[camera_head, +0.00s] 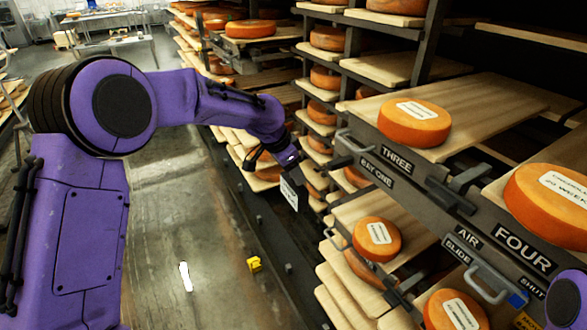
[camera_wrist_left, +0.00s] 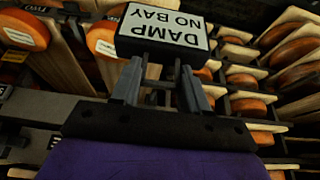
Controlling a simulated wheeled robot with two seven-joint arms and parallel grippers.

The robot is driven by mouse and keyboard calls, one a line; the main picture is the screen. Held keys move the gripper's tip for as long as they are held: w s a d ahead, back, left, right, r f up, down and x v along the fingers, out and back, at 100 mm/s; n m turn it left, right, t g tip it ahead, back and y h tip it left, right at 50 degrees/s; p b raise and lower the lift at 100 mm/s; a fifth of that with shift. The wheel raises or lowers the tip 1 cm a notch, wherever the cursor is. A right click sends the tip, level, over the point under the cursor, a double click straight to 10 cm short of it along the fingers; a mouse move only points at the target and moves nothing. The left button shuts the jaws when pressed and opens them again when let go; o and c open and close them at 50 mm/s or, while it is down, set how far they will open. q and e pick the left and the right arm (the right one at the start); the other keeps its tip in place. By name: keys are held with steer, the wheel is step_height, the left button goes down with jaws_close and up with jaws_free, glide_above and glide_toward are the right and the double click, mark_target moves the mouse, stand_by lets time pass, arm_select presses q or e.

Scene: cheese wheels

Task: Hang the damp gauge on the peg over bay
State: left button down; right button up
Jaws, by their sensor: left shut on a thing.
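The damp gauge is a small dark box with a pale face plate; it hangs below my left gripper (camera_head: 284,168) in the head view, its face (camera_head: 290,193) tilted. In the left wrist view the gauge (camera_wrist_left: 165,32) shows upside-down lettering reading DAMP and NO BAY. The left gripper's two fingers (camera_wrist_left: 157,88) are shut on it. It is held in the air over the aisle, apart from the shelf fronts. A BAY ONE label (camera_head: 377,172) is on the rack beam to its right. I cannot make out a peg. My right gripper is out of view.
Racks of boards with orange cheese wheels (camera_head: 414,123) fill the right side. Beams carry THREE, FOUR and AIR SLIDE labels, with projecting handles (camera_head: 352,141). A small yellow object (camera_head: 254,264) lies on the open aisle floor (camera_head: 190,220). A table (camera_head: 110,40) stands far back.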

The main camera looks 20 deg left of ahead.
mark_target(322, 169)
arm_select(q)
steer(key=shift+w+d+f, duration=0.1)
steer(key=shift+w+d, duration=0.05)
steer(key=shift+d, duration=0.1)
steer(key=shift+w+d+f, duration=0.15)
steer(key=shift+w+d, duration=0.55)
steer(key=shift+w, duration=0.3)
steer(key=shift+w+d+f, duration=0.15)
steer(key=shift+w+d, duration=0.5)
steer(key=shift+w, duration=0.3)
steer(key=shift+w+d+f, duration=0.15)
steer(key=shift+w+d, duration=0.55)
steer(key=shift+w, duration=0.3)
steer(key=shift+w+d, duration=0.2)
steer(key=shift+w+d+p, duration=0.1)
steer(key=shift+d+p, duration=0.05)
steer(key=shift+p, duration=0.25)
steer(key=shift+w+d+f+p, duration=0.15)
steer(key=shift+w+f+p, duration=0.25)
steer(key=shift+f, duration=0.2)
